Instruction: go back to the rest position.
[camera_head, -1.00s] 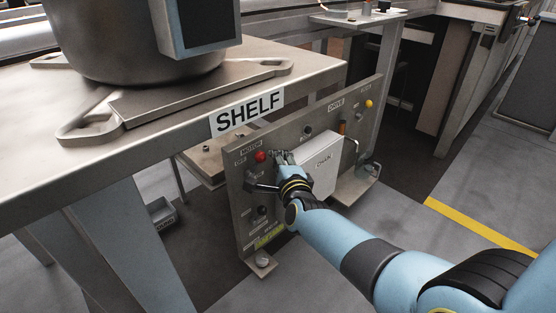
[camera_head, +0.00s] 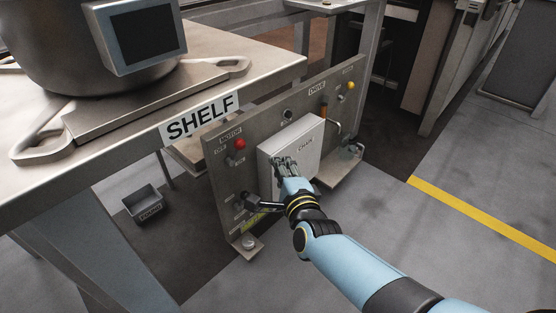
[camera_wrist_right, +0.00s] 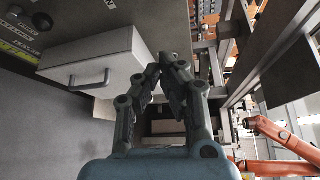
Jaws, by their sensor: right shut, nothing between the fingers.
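My left gripper is not in view.
The panel carries a red knob (camera_head: 240,144), a yellow knob (camera_head: 350,86) and a black lever (camera_head: 262,203) close to my right wrist. The shelf table (camera_head: 235,65) bears a large metal pot (camera_head: 60,60). A small grey bin (camera_head: 146,203) stands on the floor. Floor at right is clear.

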